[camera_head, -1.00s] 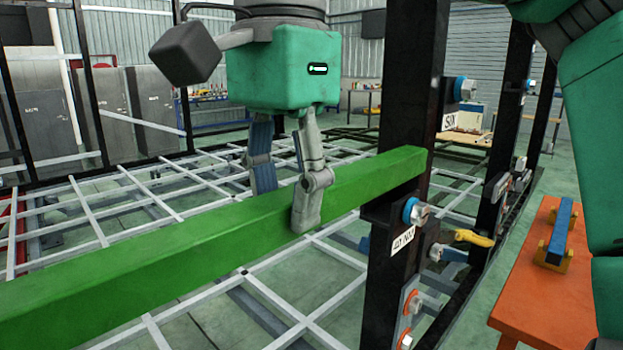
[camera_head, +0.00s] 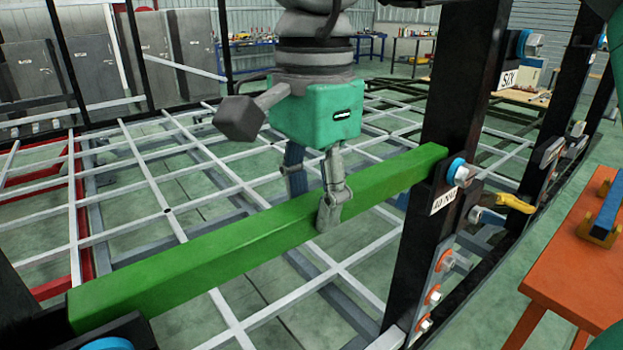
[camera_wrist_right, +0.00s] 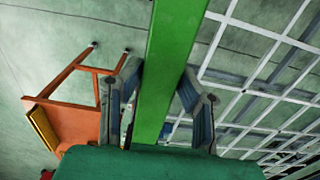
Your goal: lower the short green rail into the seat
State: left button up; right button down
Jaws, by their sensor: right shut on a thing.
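The short green rail (camera_head: 200,250) runs diagonally across the head view, from lower left to the black post (camera_head: 455,90) at right. My right gripper (camera_head: 313,203) is shut on it from above near mid-length, one finger in front and one behind. In the right wrist view the rail (camera_wrist_right: 172,60) passes between both fingers (camera_wrist_right: 160,100). The rail's right end is by the post, near a dark seat ledge (camera_head: 425,190) with a blue-ringed bolt. Its left end is just over a black bracket (camera_head: 130,328). Contact with either cannot be told. My left gripper is out of view.
A white lattice of chassis bars (camera_head: 160,170) lies below and behind the rail. A yellow-handled clamp (camera_head: 515,203) and orange-ringed bolts (camera_head: 445,260) project from the right-hand frame. An orange table (camera_head: 570,265) with a blue part stands at right.

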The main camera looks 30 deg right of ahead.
jog(key=shift+f, duration=0.35)
dwell(0.6)
jog(key=c, duration=1)
grip_release()
jog(key=shift+f, duration=0.1)
jog(key=shift+c, duration=0.2)
notch_tip(320, 180, up, 7)
jog(key=shift+r, duration=0.2)
